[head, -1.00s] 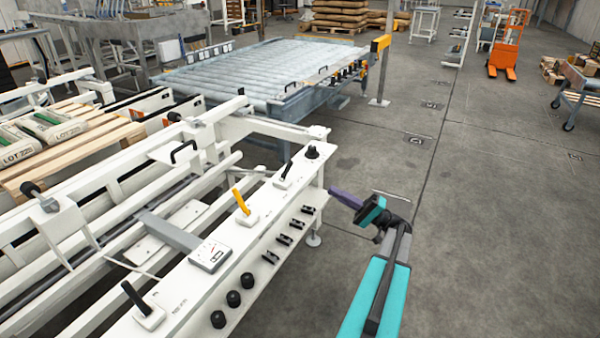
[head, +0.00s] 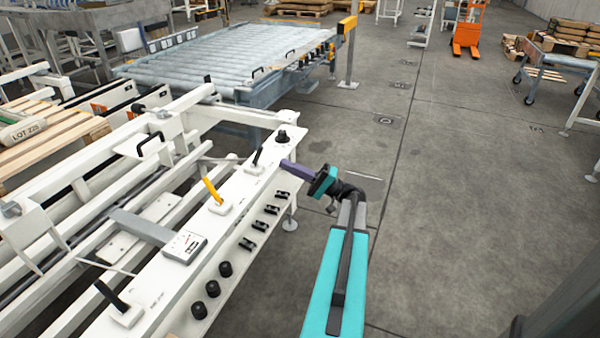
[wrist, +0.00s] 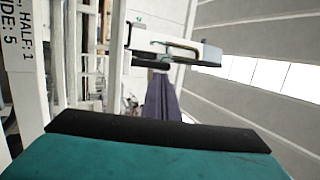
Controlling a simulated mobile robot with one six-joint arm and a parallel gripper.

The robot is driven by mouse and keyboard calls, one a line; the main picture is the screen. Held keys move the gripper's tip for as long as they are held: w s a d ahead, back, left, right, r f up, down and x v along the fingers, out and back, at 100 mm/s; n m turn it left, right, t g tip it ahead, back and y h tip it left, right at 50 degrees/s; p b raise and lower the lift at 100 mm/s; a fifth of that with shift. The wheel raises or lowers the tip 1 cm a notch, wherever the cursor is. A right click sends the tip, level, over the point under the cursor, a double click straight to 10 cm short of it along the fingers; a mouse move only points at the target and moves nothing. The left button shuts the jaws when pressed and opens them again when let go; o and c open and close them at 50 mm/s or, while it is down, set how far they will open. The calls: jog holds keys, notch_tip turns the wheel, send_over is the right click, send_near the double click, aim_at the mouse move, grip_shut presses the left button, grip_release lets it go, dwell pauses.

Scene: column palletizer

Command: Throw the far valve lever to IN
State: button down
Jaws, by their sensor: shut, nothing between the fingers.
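A white valve panel (head: 172,275) runs from the lower left to the middle of the head view. Its far lever (head: 257,158) is black and leans up and to the right. A yellow lever (head: 212,191) stands in the middle and another black lever (head: 111,296) at the near end. My gripper (head: 285,165), with purple fingers, is shut and empty. It is close to the panel's far right edge, right of the far lever, with no clear contact on it. In the wrist view the purple fingers (wrist: 162,103) point away from the camera; the far lever cannot be made out there.
A round black knob (head: 282,137) sits at the panel's far end, close to my gripper. A gauge (head: 184,246) lies between the yellow and near levers. Black knobs and clips line the front face. A roller conveyor (head: 215,62) stands behind. Open floor (head: 450,220) lies to the right.

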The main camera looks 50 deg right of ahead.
aim_at(257, 156)
jog(key=x, duration=0.6)
jog(key=shift+w, duration=0.1)
jog(key=shift+a, duration=0.1)
jog(key=shift+w+r, duration=0.1)
